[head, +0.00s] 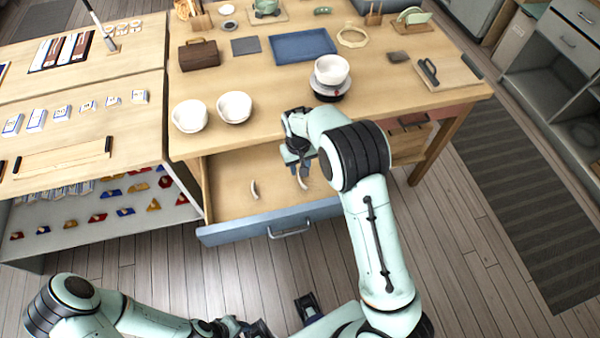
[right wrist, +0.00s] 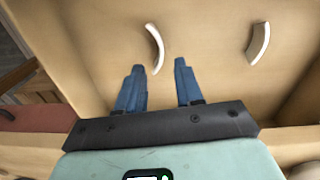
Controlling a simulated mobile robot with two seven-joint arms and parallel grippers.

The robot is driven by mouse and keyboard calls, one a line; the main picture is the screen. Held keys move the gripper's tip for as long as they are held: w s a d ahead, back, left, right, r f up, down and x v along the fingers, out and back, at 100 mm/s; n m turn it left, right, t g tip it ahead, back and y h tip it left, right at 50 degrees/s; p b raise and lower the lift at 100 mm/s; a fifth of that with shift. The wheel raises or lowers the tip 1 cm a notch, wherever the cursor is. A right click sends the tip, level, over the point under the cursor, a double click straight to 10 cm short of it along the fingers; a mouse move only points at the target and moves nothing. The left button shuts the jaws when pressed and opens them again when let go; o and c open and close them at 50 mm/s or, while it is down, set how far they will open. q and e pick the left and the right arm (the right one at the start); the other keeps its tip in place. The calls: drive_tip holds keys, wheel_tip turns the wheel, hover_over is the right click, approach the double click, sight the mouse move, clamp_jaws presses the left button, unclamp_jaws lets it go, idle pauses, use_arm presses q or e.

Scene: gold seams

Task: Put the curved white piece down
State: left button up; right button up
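One curved white piece (head: 303,181) is in the open drawer, just below the fingers of my right gripper (head: 299,166). In the right wrist view this piece (right wrist: 156,48) shows just beyond the two blue fingertips (right wrist: 158,72), which stand apart with a clear gap. The fingers do not press on it. I cannot tell whether it fully rests on the drawer floor. A second curved white piece (head: 254,190) lies on the drawer floor to the left; it also shows in the right wrist view (right wrist: 259,43). My left gripper (head: 306,308) is low at the bottom edge, partly cut off.
The drawer (head: 225,195) is pulled out, with a blue front and handle. A blue tray (head: 302,46) lies farther back. The drawer floor is otherwise largely bare.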

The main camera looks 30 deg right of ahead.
wheel_tip(320, 180, up, 5)
drive_tip(key=shift+r, duration=0.15)
idle(0.5)
